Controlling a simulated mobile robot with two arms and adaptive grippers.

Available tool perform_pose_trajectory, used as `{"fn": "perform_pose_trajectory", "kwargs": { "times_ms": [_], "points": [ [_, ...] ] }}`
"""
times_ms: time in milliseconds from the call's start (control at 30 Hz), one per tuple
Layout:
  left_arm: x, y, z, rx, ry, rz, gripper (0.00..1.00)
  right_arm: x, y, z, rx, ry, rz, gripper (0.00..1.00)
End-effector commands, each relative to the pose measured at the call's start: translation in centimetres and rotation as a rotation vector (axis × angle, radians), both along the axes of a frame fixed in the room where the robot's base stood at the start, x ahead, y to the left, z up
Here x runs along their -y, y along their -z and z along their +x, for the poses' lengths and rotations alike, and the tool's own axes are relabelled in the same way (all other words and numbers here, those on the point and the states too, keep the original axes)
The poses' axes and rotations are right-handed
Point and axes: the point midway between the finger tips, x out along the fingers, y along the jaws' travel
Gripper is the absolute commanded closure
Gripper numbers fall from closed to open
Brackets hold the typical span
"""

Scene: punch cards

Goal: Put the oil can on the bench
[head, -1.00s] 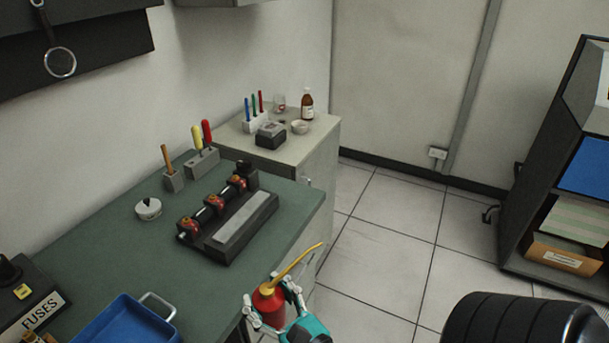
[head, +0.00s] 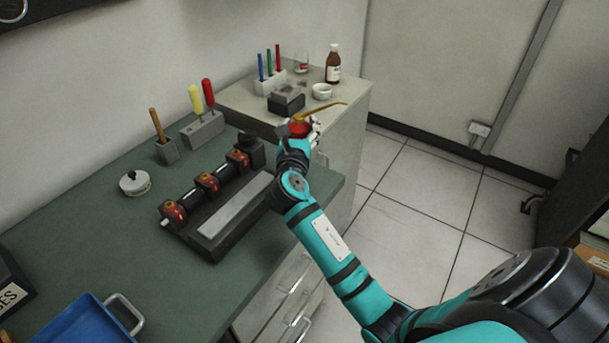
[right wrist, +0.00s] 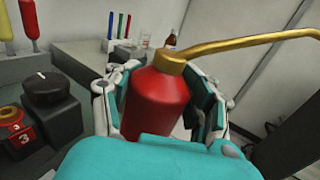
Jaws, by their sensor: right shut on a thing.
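The oil can (head: 299,129) is red with a brass collar and a long, thin brass spout pointing right. My right gripper (head: 304,131) is shut on it, and the can looks upright. In the right wrist view the can's red body (right wrist: 157,100) sits between the two fingers. The head view shows it near the far right corner of the green bench (head: 95,215), in front of the grey cabinet. My arm hides part of the can, and I cannot tell its exact height. My left gripper is not in view.
A device with red numbered dials (head: 208,183) lies on the bench beside my right arm. The grey cabinet (head: 345,115) holds pens, a dark box, a bowl and a brown bottle.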

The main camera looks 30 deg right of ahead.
Motion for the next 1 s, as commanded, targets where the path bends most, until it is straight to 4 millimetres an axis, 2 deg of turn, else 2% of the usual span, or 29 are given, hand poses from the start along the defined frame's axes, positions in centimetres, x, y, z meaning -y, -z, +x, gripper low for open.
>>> {"fn": "perform_pose_trajectory", "kwargs": {
  "times_ms": [200, 400, 600, 700, 1000],
  "points": [
    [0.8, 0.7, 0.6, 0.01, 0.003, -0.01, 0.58, 0.2, 4.2, 0.1, -0.006, 0.006, -0.002, 0.92],
    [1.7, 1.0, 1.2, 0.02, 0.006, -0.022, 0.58, 0.2, 6.1, 0.1, -0.001, 0.005, -0.002, 0.92],
    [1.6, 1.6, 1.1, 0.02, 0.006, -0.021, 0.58, 0.1, 9.0, 0.1, -0.003, 0.005, -0.002, 0.92],
    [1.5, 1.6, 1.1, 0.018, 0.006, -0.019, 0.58, 0.1, 9.6, 0.1, -0.001, 0.004, -0.003, 0.92],
    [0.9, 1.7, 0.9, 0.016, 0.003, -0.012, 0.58, 0.1, 9.7, 0.1, 0.0, 0.003, -0.001, 0.92]
  ]
}}
